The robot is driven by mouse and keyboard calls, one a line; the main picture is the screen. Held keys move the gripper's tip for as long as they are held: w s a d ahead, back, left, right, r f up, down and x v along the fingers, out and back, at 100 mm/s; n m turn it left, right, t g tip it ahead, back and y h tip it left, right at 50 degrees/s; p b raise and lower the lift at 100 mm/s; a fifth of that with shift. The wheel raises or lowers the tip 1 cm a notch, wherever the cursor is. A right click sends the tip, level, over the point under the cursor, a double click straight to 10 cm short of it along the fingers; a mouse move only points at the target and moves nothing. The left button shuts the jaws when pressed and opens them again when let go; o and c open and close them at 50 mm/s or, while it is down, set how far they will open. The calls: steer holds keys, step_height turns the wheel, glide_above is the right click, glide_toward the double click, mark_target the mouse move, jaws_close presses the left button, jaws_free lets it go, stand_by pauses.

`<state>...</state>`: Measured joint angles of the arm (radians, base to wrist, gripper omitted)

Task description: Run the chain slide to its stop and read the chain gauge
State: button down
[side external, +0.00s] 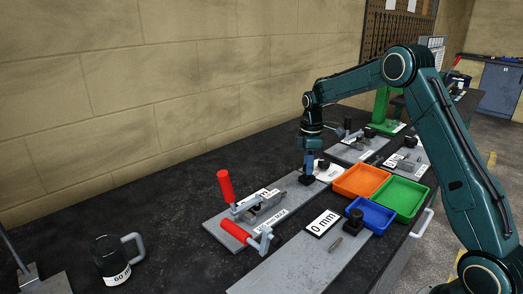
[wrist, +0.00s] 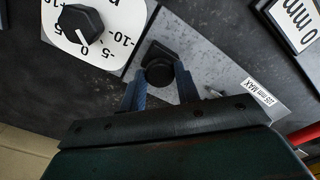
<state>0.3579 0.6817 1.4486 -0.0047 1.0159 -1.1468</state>
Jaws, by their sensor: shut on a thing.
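My gripper (side external: 306,172) points down at the right end of a grey metal plate (side external: 217,222). In the wrist view its two blue-grey fingers (wrist: 160,85) are shut on a round black knob (wrist: 159,71), which sits on a dark square block. I take this knob to be the chain slide's handle. A white card reading "0 mm" (side external: 322,222) stands in front of the plate and shows partly in the wrist view (wrist: 296,20). Another card (side external: 262,195) behind the clamp is mostly hidden. I cannot tell which is the chain gauge.
Two red-handled clamp levers (side external: 225,186) stand on the plate. A white dial (wrist: 112,18) with a black pointer knob (wrist: 80,23), pointing near 0, lies beside the gripped knob. Orange (side external: 361,181), green (side external: 400,199) and blue (side external: 371,216) trays are to the right. A dark mug (side external: 112,262) stands front left.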

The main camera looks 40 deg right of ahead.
steer(key=c, duration=1.1)
jaws_free()
steer(key=shift+d, duration=0.3)
steer(key=shift+o, duration=0.4)
steer(key=shift+a, duration=0.1)
steer(key=shift+r, duration=0.15)
step_height(320, 180, up, 14)
steer(key=shift+f, duration=0.2)
steer(key=shift+a, duration=0.1)
